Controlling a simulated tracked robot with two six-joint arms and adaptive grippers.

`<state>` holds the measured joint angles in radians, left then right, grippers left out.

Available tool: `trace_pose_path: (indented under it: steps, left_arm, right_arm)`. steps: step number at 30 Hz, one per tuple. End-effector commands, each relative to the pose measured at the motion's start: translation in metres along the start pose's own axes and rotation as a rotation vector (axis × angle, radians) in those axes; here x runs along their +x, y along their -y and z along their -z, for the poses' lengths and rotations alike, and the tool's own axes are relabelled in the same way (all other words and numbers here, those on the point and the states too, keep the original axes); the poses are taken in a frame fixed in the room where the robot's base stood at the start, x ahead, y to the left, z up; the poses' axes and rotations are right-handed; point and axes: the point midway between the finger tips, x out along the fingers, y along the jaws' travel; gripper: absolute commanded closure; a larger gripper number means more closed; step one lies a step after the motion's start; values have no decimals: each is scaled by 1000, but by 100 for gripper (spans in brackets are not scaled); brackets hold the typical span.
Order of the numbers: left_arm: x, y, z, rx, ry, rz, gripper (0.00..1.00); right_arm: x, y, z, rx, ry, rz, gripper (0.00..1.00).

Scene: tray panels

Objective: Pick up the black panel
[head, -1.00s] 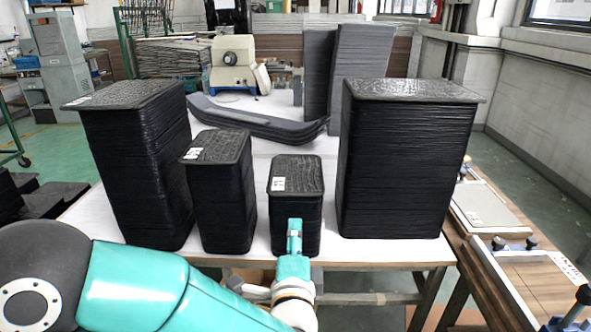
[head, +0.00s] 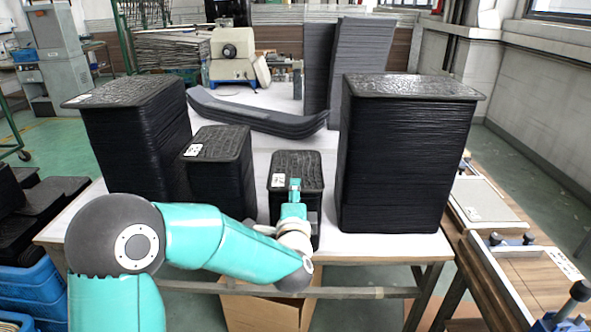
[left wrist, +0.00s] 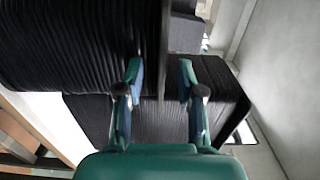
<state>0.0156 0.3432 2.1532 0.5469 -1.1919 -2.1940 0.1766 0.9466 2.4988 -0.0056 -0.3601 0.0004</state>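Stacks of thin black panels stand on the white table. The small middle stack carries a textured top panel (head: 308,163) with a white label. My left gripper (head: 294,184) is at the near side of this stack, level with about its top. In the left wrist view the fingers of my left gripper (left wrist: 160,78) are open and spread apart. A thin dark panel edge (left wrist: 165,45) shows upright between them, seemingly not touched by either finger. Ridged panel sides (left wrist: 75,45) fill the left of that view. My right gripper is not in view.
A taller stack (head: 405,160) stands close on the right, with a small stack (head: 222,175) and a tall one (head: 140,140) to the left. Curved black pieces (head: 258,115) lie behind. A wooden bench (head: 520,270) with clamps is at the right.

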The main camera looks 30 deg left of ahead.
Motion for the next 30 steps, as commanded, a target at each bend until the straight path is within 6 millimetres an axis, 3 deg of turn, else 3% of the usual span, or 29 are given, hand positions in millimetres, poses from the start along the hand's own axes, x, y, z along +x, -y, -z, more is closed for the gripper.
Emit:
trace_pose_path:
  steps: [9, 16, 30]
  left_arm:
    - [6, 0, 0, 1, -1, -1, 64]
    - [6, 0, 0, 1, -1, -1, 100]
    - [6, 1, -1, 1, 0, -3, 100]
  right_arm:
    - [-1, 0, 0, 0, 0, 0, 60]
    - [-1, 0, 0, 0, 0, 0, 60]
    - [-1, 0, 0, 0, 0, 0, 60]
